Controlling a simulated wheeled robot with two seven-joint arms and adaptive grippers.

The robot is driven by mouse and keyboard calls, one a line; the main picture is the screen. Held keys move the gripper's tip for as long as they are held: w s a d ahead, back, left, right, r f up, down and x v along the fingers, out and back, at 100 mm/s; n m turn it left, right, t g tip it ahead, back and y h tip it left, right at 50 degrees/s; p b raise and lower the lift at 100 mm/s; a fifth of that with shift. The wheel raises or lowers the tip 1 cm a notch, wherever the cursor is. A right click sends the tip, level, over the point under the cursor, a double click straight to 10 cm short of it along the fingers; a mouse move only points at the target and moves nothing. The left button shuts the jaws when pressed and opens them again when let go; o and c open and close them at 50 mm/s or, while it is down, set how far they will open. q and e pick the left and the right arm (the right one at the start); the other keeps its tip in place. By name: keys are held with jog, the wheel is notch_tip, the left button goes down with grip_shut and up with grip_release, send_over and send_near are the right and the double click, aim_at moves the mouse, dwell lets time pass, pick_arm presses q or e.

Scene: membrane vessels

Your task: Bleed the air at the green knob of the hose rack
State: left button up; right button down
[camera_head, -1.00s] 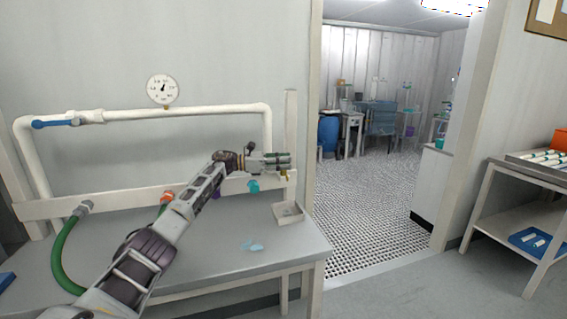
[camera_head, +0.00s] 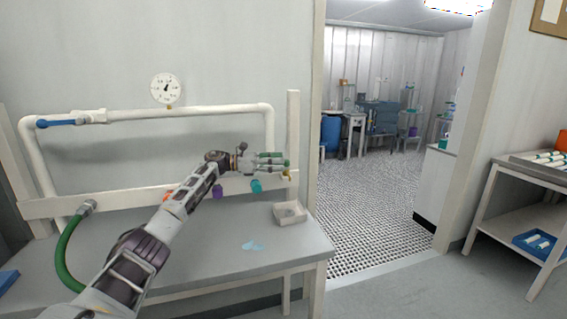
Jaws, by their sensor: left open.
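The hose rack is a white pipe frame (camera_head: 190,112) on a grey table against the wall. A teal-green knob (camera_head: 256,186) hangs on its lower rail, with a purple knob (camera_head: 218,192) to its left and an orange one (camera_head: 167,196) further left, partly behind my arm. My left gripper (camera_head: 284,165) is open and empty, pointing right, in front of the rail's right end and just above and right of the green knob. A small brass fitting (camera_head: 287,174) shows by its fingertips; I cannot tell whether they touch. My right gripper is out of view.
A round gauge (camera_head: 167,88) tops the pipe, and a blue-handled valve (camera_head: 62,123) is at upper left. A green hose (camera_head: 66,251) hangs at left. A doorway opens at right.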

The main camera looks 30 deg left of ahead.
pick_arm(q)
jog(key=v, duration=0.8)
jog(key=shift+s+a, duration=0.2)
jog(key=shift+d, duration=0.1)
dwell(0.5)
